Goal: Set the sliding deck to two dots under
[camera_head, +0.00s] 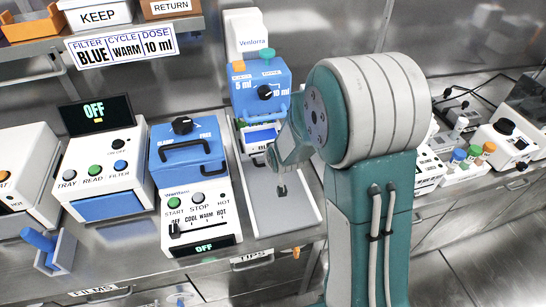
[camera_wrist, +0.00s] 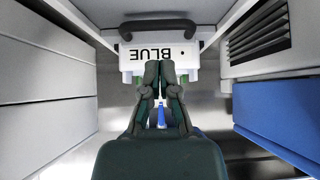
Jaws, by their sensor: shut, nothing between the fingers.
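The Ventorra unit (camera_head: 262,90) stands at the back with a blue head, a dark knob, and an orange and a teal top button. In front of it lies a long grey bed with a white rim (camera_head: 295,222), which may carry the sliding deck. In the wrist view a white block with a dark handle (camera_wrist: 158,64) bears an upside-down BLUE label with one dot; I cannot tell whether it is the deck. My gripper (camera_head: 282,190) is over the grey bed. In the wrist view its fingertips (camera_wrist: 160,64) are together and empty, overlapping the block's lower edge; contact is unclear.
The blue-and-white Wärmdorr-like unit (camera_head: 190,190) stands close on the left of the bed. A reader showing OFF (camera_head: 103,175) is farther left. My arm hides the area right of the bed. Colored-cap bottles (camera_head: 472,155) stand at right.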

